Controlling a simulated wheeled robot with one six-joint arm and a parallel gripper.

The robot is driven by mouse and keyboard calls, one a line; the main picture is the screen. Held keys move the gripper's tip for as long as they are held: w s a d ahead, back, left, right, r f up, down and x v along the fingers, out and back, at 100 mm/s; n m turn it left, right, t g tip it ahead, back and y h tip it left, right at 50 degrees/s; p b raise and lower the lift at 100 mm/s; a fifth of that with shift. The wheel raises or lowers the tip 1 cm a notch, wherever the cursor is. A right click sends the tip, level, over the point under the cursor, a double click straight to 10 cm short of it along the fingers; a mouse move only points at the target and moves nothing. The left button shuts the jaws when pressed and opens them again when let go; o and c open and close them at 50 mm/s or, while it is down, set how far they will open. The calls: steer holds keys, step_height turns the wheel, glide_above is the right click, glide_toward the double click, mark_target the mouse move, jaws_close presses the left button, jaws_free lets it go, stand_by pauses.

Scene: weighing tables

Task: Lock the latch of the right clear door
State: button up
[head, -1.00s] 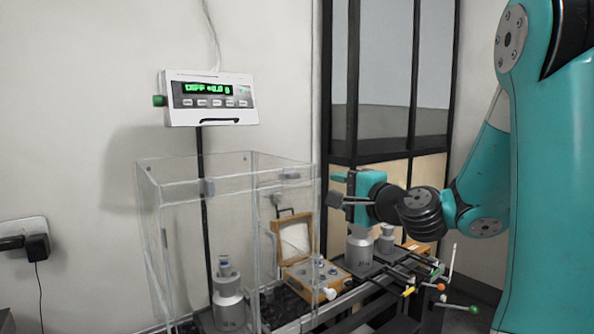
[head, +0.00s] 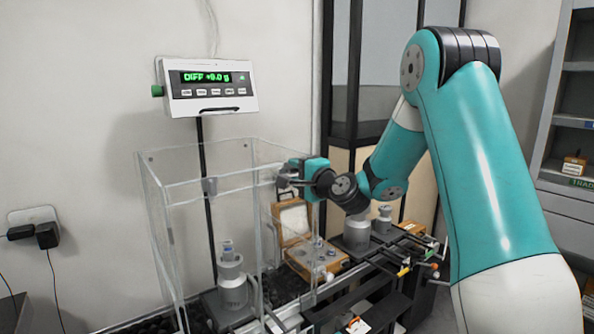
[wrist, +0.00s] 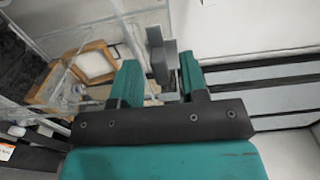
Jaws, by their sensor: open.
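The clear case (head: 152,190) stands in front of the wall. Its right clear door (head: 268,225) is on the side toward my arm. My gripper (head: 284,182) is at the top edge of that door, by its grey latch. In the wrist view my gripper (wrist: 159,78) is open, and the grey latch (wrist: 160,56) stands between its two green fingers. I cannot tell whether either finger touches it. In the head view the gripper largely hides this latch.
Inside the case is a grey metal weight (head: 232,285). An open wooden box (head: 318,262) with small weights stands to the right, also seen in the wrist view (wrist: 45,88). Larger grey weights (head: 357,235) and a display (head: 212,88) reading a DIFF value are nearby.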

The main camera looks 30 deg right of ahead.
jaws_close()
steer(key=shift+f+n+b, duration=0.1)
steer(key=shift+n+b, duration=0.2)
steer(key=shift+b, duration=0.15)
steer(key=n+b, duration=1.7)
steer(key=b, duration=0.6)
steer(key=shift+n, duration=0.3)
